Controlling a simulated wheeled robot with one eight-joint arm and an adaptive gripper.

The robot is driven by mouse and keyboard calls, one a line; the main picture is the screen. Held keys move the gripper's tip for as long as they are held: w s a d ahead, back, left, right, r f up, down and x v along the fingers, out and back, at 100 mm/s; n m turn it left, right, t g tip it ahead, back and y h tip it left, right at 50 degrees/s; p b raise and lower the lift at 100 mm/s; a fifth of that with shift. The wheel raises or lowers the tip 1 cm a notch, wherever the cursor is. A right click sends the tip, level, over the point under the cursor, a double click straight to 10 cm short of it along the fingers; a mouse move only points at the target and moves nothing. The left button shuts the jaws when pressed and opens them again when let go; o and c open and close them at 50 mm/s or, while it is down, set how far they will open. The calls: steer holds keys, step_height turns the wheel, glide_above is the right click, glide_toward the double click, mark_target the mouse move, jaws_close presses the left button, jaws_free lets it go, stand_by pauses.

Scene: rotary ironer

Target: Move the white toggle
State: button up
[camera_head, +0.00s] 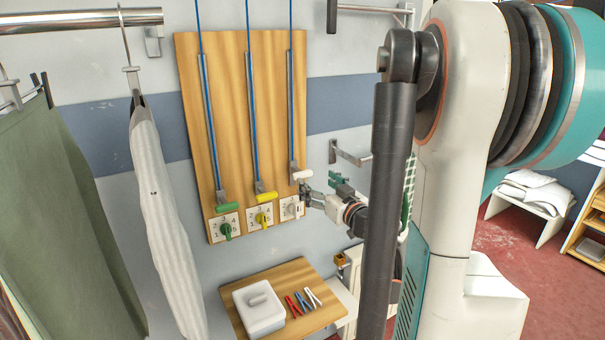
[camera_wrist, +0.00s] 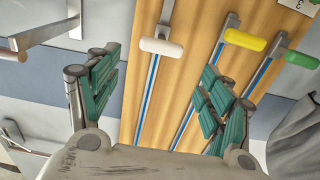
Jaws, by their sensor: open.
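The wooden board (camera_head: 275,110) on the wall carries three blue cords in vertical channels. Each ends in a bar handle: green (camera_head: 221,208), yellow (camera_head: 266,197) and white (camera_head: 302,175). The white toggle hangs higher than the other two. In the wrist view the white toggle (camera_wrist: 161,47) lies ahead, between the directions of the two fingers. My gripper (camera_head: 318,190) is open, just right of the white toggle, with its green-padded fingers (camera_wrist: 160,66) spread apart. I see no contact with it.
Green, yellow and white rotary knobs (camera_head: 291,209) sit on number plates below the handles. A metal wall bracket (camera_head: 350,153) is at the right. Garments hang at the left.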

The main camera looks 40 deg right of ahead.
mark_target(304, 173)
steer(key=b+x, duration=0.1)
steer(key=x, duration=0.8)
steer(key=shift+c, duration=0.3)
steer(key=c, duration=1.5)
step_height(304, 173, up, 30)
steer(key=p, duration=1.8)
steer(key=shift+a, duration=0.1)
steer(key=shift+o, duration=0.2)
steer(key=shift+r, duration=0.2)
steer(key=o, duration=1.5)
